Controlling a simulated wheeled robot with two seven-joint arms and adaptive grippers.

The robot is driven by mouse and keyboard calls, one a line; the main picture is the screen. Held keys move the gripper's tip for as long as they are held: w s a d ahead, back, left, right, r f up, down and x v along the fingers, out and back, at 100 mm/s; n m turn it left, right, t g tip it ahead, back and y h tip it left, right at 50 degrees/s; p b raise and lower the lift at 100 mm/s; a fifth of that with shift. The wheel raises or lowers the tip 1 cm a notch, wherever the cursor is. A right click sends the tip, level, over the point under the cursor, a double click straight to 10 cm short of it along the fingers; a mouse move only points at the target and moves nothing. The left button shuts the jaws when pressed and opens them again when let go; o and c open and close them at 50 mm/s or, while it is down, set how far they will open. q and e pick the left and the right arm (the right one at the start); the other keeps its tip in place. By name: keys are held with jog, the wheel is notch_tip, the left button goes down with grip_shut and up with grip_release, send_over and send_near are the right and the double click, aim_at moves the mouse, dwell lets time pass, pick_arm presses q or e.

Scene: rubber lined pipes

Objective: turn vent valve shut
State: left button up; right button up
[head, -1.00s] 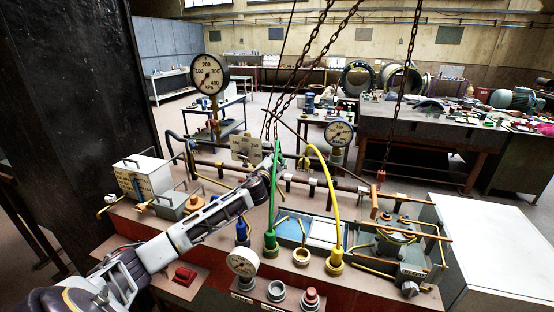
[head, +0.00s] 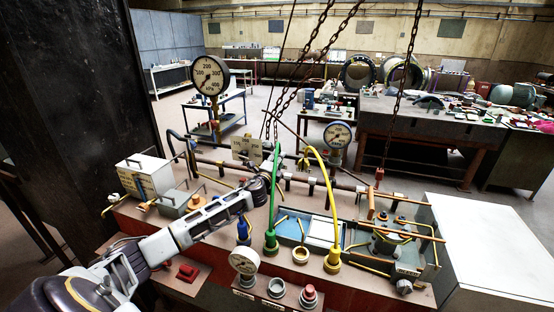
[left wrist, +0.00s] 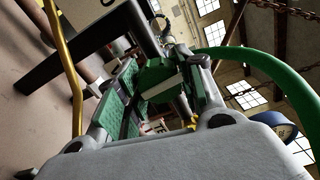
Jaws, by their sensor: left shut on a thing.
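My left gripper (head: 279,178) reaches across the bench to the pipe run behind the green hose (head: 274,200). In the left wrist view its green-padded fingers (left wrist: 155,98) are closed in on a small part between them. That part is mostly hidden by the fingers; from its place at the pipe run it seems to be the vent valve's handle, but its angle cannot be told. A dark bar (left wrist: 80,62) crosses just beyond the fingers. The green hose (left wrist: 265,75) arches close beside the gripper in that view. My right gripper is not in view.
A yellow hose (head: 329,200) rises right of the green hose. Pressure gauges stand at the back (head: 209,75), at the right (head: 338,134) and at the front (head: 243,261). Chains (head: 300,70) hang above the pipes. A yellow rod (left wrist: 66,60) passes near the gripper.

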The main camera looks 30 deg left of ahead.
pick_arm(q)
jog(key=shift+f+m, duration=0.1)
jog(key=shift+m, duration=0.5)
jog(key=o, duration=1)
jog(key=shift+s+d, duration=0.1)
jog(key=shift+s, duration=0.05)
jog(key=shift+v, duration=5.85)
jog(key=shift+f, duration=0.1)
